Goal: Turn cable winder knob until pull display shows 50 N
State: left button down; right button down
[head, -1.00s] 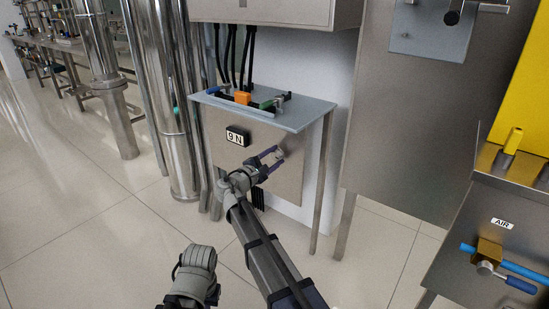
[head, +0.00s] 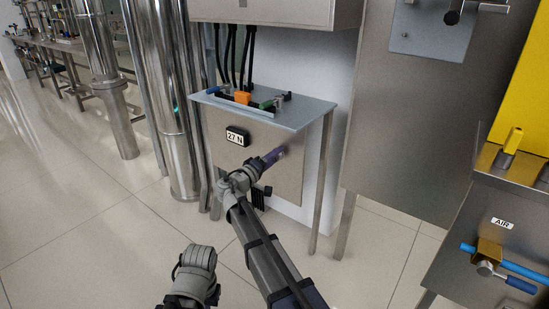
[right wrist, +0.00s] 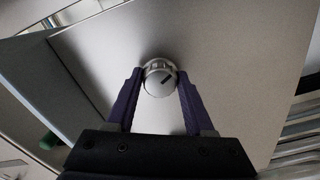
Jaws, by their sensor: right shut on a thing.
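The pull display (head: 237,137) on the steel panel reads 27 N in the head view. The cable winder knob (right wrist: 160,80) is a round silver knob with a dark mark, seen in the right wrist view. My right gripper (head: 277,155) is at the panel, to the right of and a little below the display. In the right wrist view its two purple fingers (right wrist: 159,88) are shut on the knob, one on each side. In the head view the knob is mostly hidden by the fingers. My left gripper's fingers are not in view; only part of my left arm shows at the bottom.
A steel bench with an AIR label (head: 502,223) and blue-handled valve stands at the right.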

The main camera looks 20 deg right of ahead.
jog(key=m, duration=0.6)
jog(key=shift+m, duration=0.4)
jog(key=shift+s+f, duration=0.1)
dwell(0.3)
jog(key=shift+c, duration=1.4)
grip_release()
jog(key=shift+a, duration=0.1)
jog(key=v, duration=0.7)
jog(key=shift+s+a, duration=0.2)
jog(key=shift+a, duration=0.05)
